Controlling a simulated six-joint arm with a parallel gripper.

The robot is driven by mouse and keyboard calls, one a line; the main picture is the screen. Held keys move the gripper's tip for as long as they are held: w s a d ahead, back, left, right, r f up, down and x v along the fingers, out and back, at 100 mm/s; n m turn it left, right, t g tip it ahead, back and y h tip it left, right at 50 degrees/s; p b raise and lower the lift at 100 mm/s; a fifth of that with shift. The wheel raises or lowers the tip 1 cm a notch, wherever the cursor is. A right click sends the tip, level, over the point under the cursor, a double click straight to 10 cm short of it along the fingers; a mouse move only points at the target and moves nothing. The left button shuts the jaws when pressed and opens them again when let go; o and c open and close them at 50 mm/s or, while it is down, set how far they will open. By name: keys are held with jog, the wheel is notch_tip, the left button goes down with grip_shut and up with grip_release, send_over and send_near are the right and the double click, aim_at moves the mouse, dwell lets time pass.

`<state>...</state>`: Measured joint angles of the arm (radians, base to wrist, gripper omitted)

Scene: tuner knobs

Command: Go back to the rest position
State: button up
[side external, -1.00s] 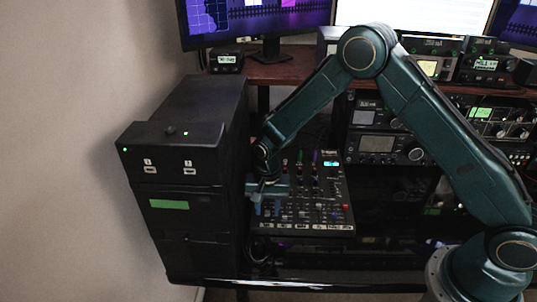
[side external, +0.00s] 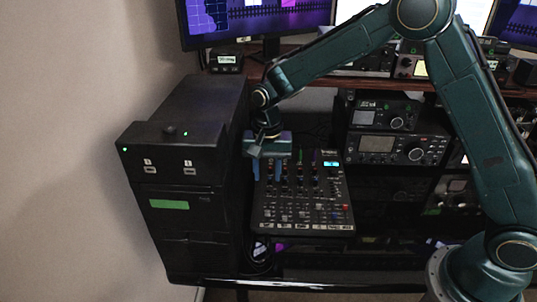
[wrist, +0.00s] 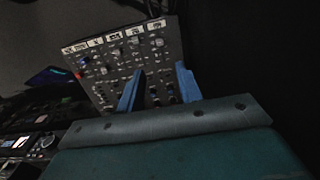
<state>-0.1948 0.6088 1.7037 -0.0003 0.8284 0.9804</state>
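My gripper (side external: 267,170) hangs above the left part of the black mixer panel (side external: 318,212), with its blue fingers pointing down. In the wrist view the two fingers of my gripper (wrist: 159,88) stand apart with nothing held between them. The panel (wrist: 118,60) lies beyond the fingertips, with its rows of knobs and a white label strip along one edge. The fingers hide a few of its knobs. The fingertips look clear of the panel.
A tall black cabinet (side external: 185,210) stands close to the left of my gripper. Radio units (side external: 385,146) are stacked to the right of the panel, below a reddish shelf (side external: 312,78). A monitor (side external: 252,18) stands behind on the shelf.

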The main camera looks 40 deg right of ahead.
jog(key=shift+r, duration=0.4)
jog(key=shift+r, duration=0.1)
jog(key=s+d+r+n+t, duration=0.1)
jog(key=s+d+r+n, duration=0.15)
jog(key=s+r, duration=0.45)
jog(key=s+d+r+n+t, duration=0.25)
jog(key=s+r, duration=0.25)
jog(key=r, duration=0.3)
jog(key=s+d+r+n+t, duration=0.1)
jog(key=s+d+n, duration=0.1)
jog(key=s, duration=0.7)
jog(key=s+d+r+n+t, duration=0.1)
jog(key=s+d+r+n, duration=0.1)
jog(key=s, duration=0.6)
jog(key=shift+s+d, duration=0.2)
jog(key=shift+s, duration=0.15)
dwell(0.9)
